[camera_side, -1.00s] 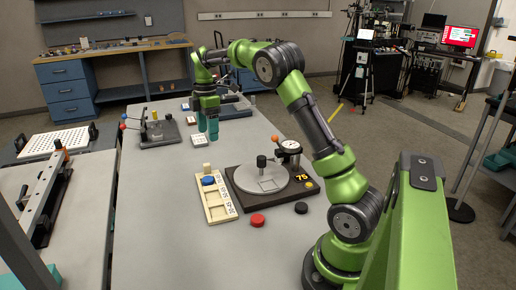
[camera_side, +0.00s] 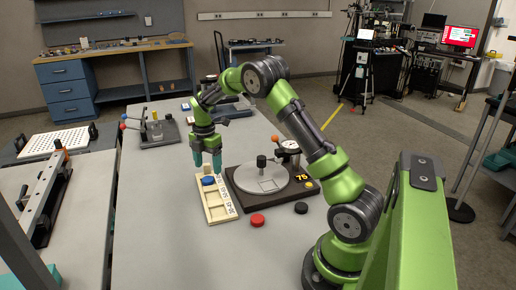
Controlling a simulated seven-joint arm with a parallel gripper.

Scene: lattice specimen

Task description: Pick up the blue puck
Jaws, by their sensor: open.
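The blue puck (camera_side: 208,181) sits in the far end of a cream tray (camera_side: 222,213) on the grey table. A small pale piece (camera_side: 206,168) stands just behind it, at the tray's far edge. My gripper (camera_side: 207,162) is open, with its two teal fingers pointing down. In the picture the fingers are just above and behind the blue puck, on either side of the pale piece. I cannot tell how high the fingertips are above it. Nothing is seen in the fingers.
Right of the tray is a dark base (camera_side: 243,198) with a grey disc (camera_side: 260,179), black knob and dial gauge (camera_side: 289,149). A red puck (camera_side: 257,220) and a black puck (camera_side: 301,208) lie in front. The table's near left is clear.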

